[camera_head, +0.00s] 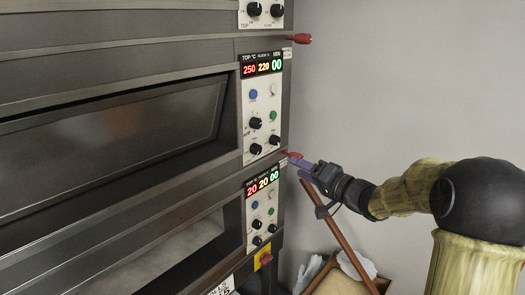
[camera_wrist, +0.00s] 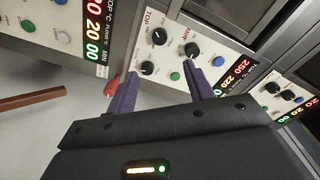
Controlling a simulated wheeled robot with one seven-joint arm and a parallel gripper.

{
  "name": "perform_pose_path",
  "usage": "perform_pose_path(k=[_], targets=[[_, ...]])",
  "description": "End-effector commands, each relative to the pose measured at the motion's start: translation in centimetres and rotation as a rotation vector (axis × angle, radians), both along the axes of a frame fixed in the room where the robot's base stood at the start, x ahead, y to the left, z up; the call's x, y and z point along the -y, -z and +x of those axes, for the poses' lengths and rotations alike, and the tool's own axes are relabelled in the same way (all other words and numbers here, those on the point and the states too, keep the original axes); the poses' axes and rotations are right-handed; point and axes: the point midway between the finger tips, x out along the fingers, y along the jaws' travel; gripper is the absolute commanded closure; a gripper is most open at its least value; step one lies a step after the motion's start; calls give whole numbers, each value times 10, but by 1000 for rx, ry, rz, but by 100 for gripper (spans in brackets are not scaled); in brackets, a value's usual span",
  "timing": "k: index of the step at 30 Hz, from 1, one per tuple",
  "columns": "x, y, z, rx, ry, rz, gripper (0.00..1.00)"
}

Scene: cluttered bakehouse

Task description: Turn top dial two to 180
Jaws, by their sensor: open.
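The second oven control panel (camera_head: 262,105) has a display reading 250, 220 and 00. Below it are buttons and several black dials, with an upper left dial (camera_head: 256,123) and a lower left dial (camera_head: 256,149). In the wrist view this panel lies sideways, its dials ahead of the fingers. Dial pointer settings are too small to read. My gripper (camera_wrist: 161,70) has its two purple fingers apart and empty. In the head view my gripper (camera_head: 298,163) is right of and below the panel.
A lower panel (camera_head: 262,205) reads 20, 20 and 00. Red knobs (camera_head: 300,38) stick out at the oven's right edge, one beside my gripper (camera_wrist: 110,85). A brown pole (camera_head: 345,235) leans below my wrist over a box. The grey wall at right is clear.

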Motion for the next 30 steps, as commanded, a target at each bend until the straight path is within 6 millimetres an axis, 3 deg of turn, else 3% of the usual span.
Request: perform_pose_path(k=[21, 30], targets=[[-95, -2, 84, 0, -1, 0, 48], [-114, -1, 102, 1, 1, -1, 48]])
